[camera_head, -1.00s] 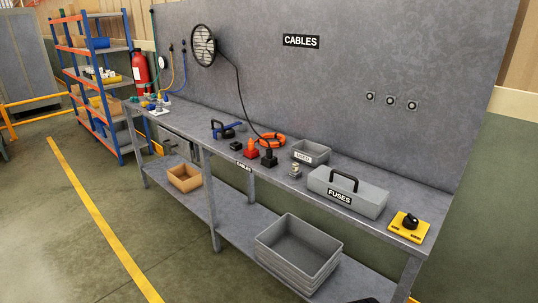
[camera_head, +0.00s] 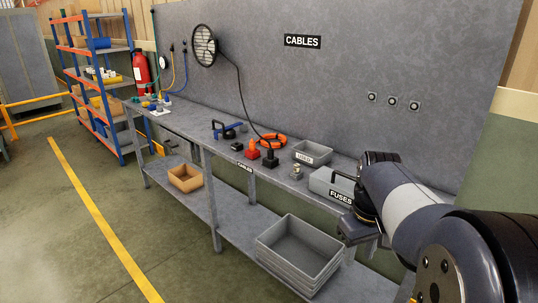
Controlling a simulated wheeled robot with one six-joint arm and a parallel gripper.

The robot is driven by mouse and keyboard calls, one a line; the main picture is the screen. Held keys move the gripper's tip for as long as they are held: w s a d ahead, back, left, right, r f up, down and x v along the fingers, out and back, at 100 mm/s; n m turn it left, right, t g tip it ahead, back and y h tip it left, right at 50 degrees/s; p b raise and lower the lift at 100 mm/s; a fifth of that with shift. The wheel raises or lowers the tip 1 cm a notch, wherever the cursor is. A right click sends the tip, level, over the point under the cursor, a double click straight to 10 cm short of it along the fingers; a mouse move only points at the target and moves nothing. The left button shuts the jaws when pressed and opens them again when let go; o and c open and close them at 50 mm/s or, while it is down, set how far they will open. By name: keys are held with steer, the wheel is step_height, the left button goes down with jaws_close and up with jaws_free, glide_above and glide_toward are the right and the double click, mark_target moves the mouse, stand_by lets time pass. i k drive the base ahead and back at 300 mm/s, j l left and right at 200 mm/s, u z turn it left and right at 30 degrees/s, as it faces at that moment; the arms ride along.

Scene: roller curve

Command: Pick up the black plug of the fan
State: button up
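The fan (camera_head: 204,46) is mounted on the grey wall panel. Its black cable (camera_head: 242,98) curves down to the bench. The black plug (camera_head: 271,159) stands upright on the bench at the cable's end, beside a red and orange plug (camera_head: 252,150). My arm reaches in from the lower right. The dark end of my arm (camera_head: 354,228) is in front of the bench's front edge, to the right of the black plug and apart from it. I cannot make out the gripper's fingers.
An orange cable coil (camera_head: 272,140) lies behind the plugs. A grey bin (camera_head: 312,153) and the FUSES box (camera_head: 330,182) stand to the right, the box partly hidden by my arm. A blue clamp-like tool (camera_head: 229,130) lies to the left. A grey crate (camera_head: 285,262) sits on the lower shelf.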

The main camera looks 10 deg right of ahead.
mark_target(270, 152)
steer(key=i+j+z, duration=0.25)
steer(key=i+j, duration=0.55)
steer(key=i, duration=0.35)
steer(key=i+j+z, duration=0.3)
steer(key=i+j, duration=0.7)
steer(key=i, duration=0.1)
